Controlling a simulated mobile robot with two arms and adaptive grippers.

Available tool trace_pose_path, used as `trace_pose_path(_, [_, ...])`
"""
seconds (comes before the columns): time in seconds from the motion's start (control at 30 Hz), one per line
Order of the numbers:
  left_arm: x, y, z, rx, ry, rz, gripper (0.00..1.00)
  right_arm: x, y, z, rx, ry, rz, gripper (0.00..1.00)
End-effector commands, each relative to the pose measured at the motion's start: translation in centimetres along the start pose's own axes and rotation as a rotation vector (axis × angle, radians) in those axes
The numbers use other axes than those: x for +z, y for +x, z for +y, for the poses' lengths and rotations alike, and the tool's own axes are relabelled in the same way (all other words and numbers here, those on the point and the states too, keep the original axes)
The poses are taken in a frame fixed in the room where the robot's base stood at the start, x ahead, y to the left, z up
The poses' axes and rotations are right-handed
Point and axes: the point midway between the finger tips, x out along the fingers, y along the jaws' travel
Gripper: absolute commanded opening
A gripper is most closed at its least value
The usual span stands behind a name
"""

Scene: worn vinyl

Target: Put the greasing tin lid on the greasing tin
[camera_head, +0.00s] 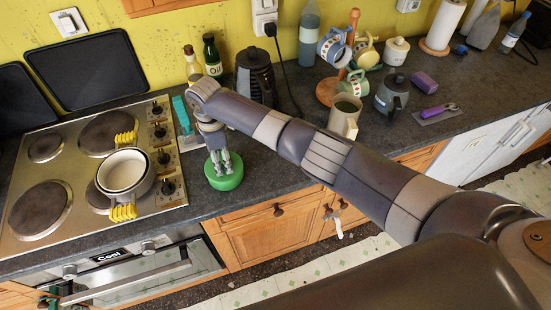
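A round, flat green piece (225,179), which looks like the greasing tin lid, is at the counter's front edge, right of the hob. My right gripper (221,171) points down onto its top, with its fingertips at or just above the middle. The fingers look close together, but I cannot tell whether they grip a part of it. Whether the green piece rests on the counter or is slightly raised is unclear. A beige open container with a handle (345,116) stands farther right behind my arm; I cannot tell whether it is the greasing tin. My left gripper is out of view.
A pot with yellow handles (125,173) stands on the hob (42,209). An oil bottle (212,57), a dark kettle (254,76), a wooden mug tree (353,32) and a dark pot (391,96) line the back. My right arm crosses the counter's middle.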

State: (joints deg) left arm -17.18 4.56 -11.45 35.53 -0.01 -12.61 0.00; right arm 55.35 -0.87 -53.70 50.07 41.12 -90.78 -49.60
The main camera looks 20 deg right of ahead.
Motion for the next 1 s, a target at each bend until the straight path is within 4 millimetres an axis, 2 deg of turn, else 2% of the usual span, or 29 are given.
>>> trace_pose_path(0.43, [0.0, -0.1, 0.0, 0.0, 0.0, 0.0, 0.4, 0.0, -0.1, 0.0, 0.0, 0.0, 0.0, 0.48])
trace_pose_path(1.0, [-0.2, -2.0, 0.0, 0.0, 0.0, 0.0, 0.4, 0.0, -2.5, 0.0, 0.0, 0.001, 0.0, 0.48])
